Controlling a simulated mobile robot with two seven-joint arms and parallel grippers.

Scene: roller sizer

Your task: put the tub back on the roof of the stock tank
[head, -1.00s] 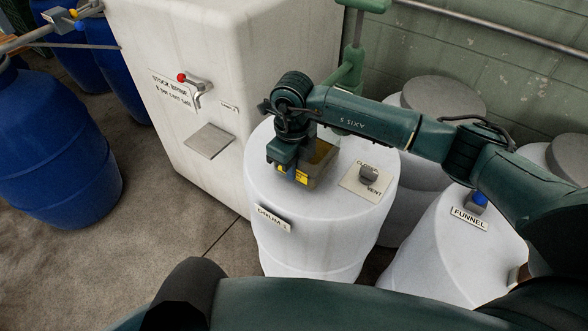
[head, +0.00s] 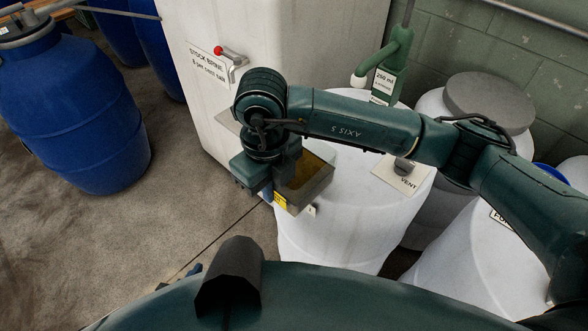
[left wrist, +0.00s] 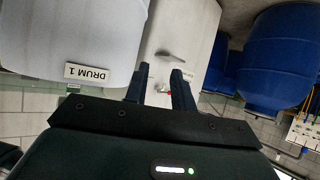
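The tub (head: 312,182) is a small grey open box, yellowish inside, with a yellow label on its near side. My right gripper (head: 274,190) is at its left end and appears shut on it; the fingers are mostly hidden. The tub shows over the near left edge of the white drum 1 (head: 335,240); I cannot tell its height above the lid. The stock tank (head: 215,110) is a big cream block behind, with a label and a red-tipped tap; its roof is out of view. My left gripper (left wrist: 158,82) is open and empty in the left wrist view.
Drum 1's lid carries a vent plate (head: 402,180). A green dispenser (head: 393,65) stands behind it. More white drums (head: 455,245) are at right, and blue barrels (head: 75,110) at left. The floor (head: 170,215) between the barrels and drum 1 is clear.

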